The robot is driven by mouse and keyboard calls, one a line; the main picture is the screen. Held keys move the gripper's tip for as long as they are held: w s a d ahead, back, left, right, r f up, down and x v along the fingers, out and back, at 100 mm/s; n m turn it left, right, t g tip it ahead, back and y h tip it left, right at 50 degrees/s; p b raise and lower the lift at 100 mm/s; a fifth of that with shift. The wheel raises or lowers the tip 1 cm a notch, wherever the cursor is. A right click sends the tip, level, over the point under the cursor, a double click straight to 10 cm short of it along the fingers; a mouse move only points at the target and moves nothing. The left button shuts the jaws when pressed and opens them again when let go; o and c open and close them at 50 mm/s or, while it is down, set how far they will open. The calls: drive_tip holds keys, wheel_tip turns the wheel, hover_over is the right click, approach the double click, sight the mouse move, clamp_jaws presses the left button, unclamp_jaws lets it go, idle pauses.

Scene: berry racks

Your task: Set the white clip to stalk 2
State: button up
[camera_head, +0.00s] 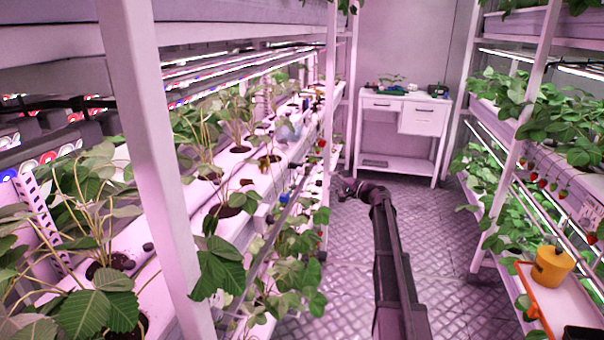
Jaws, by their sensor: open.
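My dark arm reaches up the aisle from the lower right, and my gripper (342,184) is at its far end, close to the left rack's post. It is small in the picture; it is open, and I see nothing held in it. Several strawberry plants with bare stalks (92,205) grow from round holes in the white trough (148,262) of the left rack. I cannot tell which stalk is stalk 2. I cannot make out the white clip among the leaves and white rack parts. A small blue piece (283,198) shows at the trough's edge.
A white upright post (152,150) stands in front of the left rack. A white table (402,120) with drawers stands at the back. At right, an orange tray (548,300) bears a yellow pot (551,265). The patterned aisle floor (440,230) is clear.

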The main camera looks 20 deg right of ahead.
sight(302, 174)
drive_tip(key=x, duration=1.3)
drive_tip(key=shift+w+a, duration=0.25)
drive_tip(key=shift+w, duration=0.05)
clamp_jaws()
